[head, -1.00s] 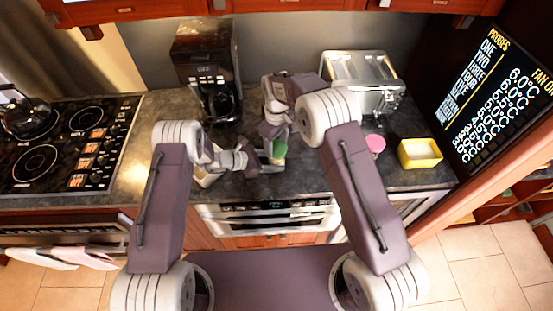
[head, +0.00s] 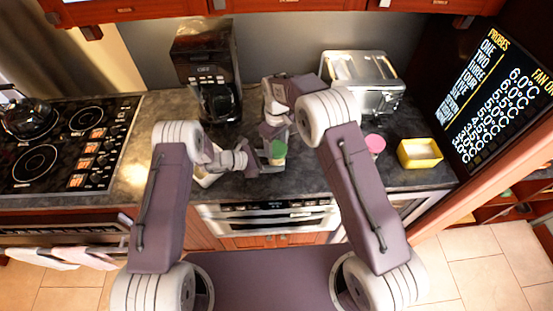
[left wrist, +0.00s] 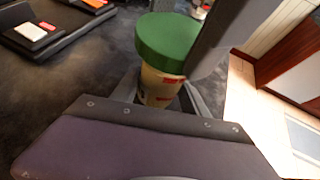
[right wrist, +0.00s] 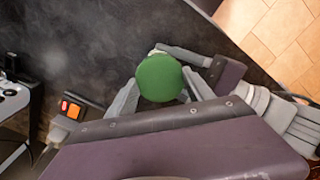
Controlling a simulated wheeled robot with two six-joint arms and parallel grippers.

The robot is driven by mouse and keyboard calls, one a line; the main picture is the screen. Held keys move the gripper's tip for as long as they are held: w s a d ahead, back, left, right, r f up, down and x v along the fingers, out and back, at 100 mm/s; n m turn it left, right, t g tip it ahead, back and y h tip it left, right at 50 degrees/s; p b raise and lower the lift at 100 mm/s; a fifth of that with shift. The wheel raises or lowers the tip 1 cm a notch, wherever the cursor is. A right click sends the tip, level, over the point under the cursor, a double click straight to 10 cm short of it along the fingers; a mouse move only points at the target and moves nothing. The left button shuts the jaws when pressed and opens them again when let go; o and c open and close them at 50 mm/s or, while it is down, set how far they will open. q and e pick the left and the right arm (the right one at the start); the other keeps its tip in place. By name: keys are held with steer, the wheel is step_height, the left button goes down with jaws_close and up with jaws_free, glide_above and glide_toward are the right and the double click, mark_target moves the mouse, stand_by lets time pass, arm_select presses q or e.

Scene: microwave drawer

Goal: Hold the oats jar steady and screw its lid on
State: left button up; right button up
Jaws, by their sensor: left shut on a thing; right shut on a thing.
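The oats jar (head: 279,161) stands upright near the front edge of the counter, with its green lid (head: 278,148) on top. In the left wrist view the pale jar body (left wrist: 160,88) is between the fingers of my left gripper (left wrist: 162,97), which is shut on it below the lid. My right gripper (right wrist: 160,88) comes from above, its fingers on either side of the green lid (right wrist: 159,77), shut on it. The lid looks level on the jar; how tightly it sits cannot be told. The jar body is mostly hidden under the lid in the right wrist view.
A coffee maker (head: 205,70) stands behind to the left and a toaster (head: 362,82) behind to the right. A pink-topped item (head: 375,143) and a yellow box (head: 420,153) are to the right. The stove (head: 60,143) is at the left. An oven front lies below the counter edge.

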arm_select(q)
steer(key=o, duration=0.4)
jaws_close()
arm_select(e)
steer(key=o, duration=1.5)
steer(key=c, duration=1.6)
steer(key=m, duration=1.8)
steer(key=o, duration=1.4)
steer(key=shift+o, duration=0.2)
